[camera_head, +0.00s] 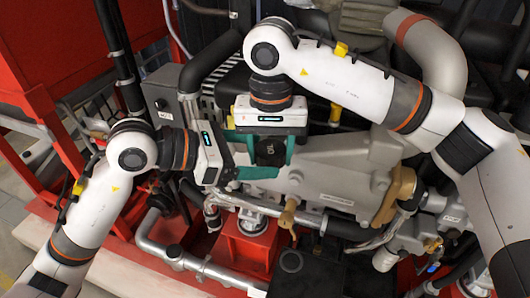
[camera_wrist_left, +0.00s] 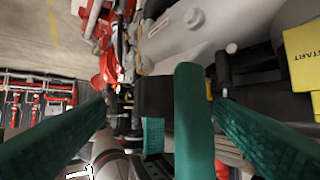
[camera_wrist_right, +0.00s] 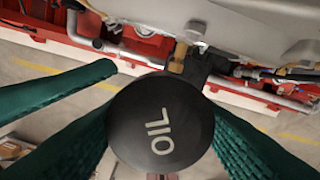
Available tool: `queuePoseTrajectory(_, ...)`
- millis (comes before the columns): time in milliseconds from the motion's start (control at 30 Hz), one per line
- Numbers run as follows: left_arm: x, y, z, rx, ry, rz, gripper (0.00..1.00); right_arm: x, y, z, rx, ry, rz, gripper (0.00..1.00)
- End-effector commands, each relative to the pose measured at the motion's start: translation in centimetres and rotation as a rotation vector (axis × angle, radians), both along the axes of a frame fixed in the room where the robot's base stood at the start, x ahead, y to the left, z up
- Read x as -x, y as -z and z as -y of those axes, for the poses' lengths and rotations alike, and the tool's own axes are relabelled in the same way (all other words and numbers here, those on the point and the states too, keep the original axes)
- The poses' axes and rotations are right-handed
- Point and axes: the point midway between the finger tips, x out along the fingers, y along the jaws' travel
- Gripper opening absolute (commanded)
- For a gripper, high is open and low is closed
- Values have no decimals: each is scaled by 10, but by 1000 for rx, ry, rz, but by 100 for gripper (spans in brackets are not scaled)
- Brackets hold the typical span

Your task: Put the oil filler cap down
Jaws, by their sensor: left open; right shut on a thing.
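The black oil filler cap (camera_head: 271,152), marked OIL, is held between the teal fingers of my right gripper (camera_head: 266,160), beside the grey casing (camera_head: 335,172). In the right wrist view the cap (camera_wrist_right: 160,122) faces the camera, with a finger on each side. My left gripper (camera_head: 246,158) is open, close on the cap's left. One of its fingers (camera_wrist_right: 55,92) crosses the left of the right wrist view. In the left wrist view a right-gripper finger (camera_wrist_left: 192,120) and the dark cap (camera_wrist_left: 154,96) show between the left fingers. What lies directly under the cap is hidden.
A brass fitting (camera_head: 288,214) and silver pipes (camera_head: 190,262) lie in front of the casing. The red frame (camera_head: 45,70) stands at the left, with a grey box (camera_head: 164,97) near it. The two grippers crowd each other.

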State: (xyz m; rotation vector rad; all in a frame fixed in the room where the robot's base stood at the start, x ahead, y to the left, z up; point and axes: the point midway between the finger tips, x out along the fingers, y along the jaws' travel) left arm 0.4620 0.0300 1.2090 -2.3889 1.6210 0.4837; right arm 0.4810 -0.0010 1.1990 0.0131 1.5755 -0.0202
Motion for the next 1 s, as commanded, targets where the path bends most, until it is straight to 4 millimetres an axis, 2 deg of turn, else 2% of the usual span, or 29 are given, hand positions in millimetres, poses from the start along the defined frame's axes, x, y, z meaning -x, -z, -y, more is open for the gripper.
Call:
queuePoseTrajectory(200, -8, 8, 20, 2, 0, 0, 77, 0, 0, 0, 0, 0, 0, 13)
queuePoseTrajectory(567, -10, 11, 24, 1, 0, 0, 77, 0, 0, 0, 0, 0, 0, 13)
queuePoseTrajectory(867, -9, 10, 24, 2, 3, 0, 30, -1, 0, 0, -1, 2, 2, 13)
queuePoseTrajectory(933, -8, 10, 25, 3, 6, -1, 29, -1, 0, 0, -1, 3, 3, 13)
queuePoseTrajectory(967, -8, 10, 25, 3, 6, -2, 29, -1, 0, 0, -1, 4, 4, 56)
queuePoseTrajectory(1000, -7, 10, 25, 4, 8, -1, 29, -2, 0, 0, -1, 5, 4, 63)
